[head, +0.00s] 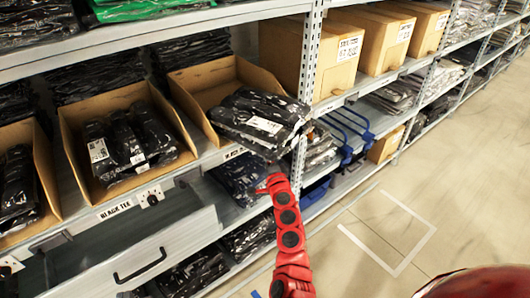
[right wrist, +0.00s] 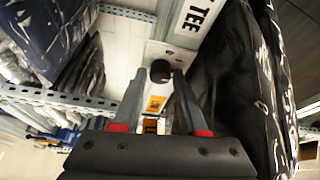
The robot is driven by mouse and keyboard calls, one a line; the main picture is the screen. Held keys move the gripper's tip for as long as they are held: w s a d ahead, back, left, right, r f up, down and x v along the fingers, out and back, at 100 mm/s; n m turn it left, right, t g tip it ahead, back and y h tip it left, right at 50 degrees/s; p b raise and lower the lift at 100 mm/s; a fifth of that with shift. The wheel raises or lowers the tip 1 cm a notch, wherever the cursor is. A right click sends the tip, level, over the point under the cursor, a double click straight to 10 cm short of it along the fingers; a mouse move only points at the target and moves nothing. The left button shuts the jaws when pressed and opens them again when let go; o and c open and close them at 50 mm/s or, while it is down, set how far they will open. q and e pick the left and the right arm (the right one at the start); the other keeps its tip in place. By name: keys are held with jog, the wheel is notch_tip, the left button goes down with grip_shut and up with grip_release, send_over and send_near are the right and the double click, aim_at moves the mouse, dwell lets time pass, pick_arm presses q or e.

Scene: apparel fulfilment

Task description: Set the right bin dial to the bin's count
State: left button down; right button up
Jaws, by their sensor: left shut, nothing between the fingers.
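The right bin (head: 180,97) is an open cardboard bin on the middle shelf, with black bagged garments (head: 262,122) hanging over its front. In the right wrist view, a black dial knob (right wrist: 161,71) sits on a white plate beside a label reading "TEE" (right wrist: 198,18). My right gripper (right wrist: 160,76) is open, its fingertips on either side of the knob; I cannot tell whether they touch it. In the head view, a red arm of mine reaches to the shelf edge below the hanging bags. My left gripper's fingers are not clear there; it is shut and empty.
The neighbouring bin (head: 98,190) holds black bags above a "BLACK TEE" label (head: 115,210) and another dial (head: 151,197). A drawer front with a handle (head: 140,265) juts out below. A black bag (right wrist: 245,80) hangs close beside my right gripper. Floor is clear at right.

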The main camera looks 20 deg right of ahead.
jog(key=shift+o, duration=1.2)
jog(key=s+f+b, duration=0.1)
jog(key=s+b, duration=0.1)
jog(key=s, duration=1.5)
jog(key=shift+s+a, duration=0.2)
jog(key=shift+a, duration=0.15)
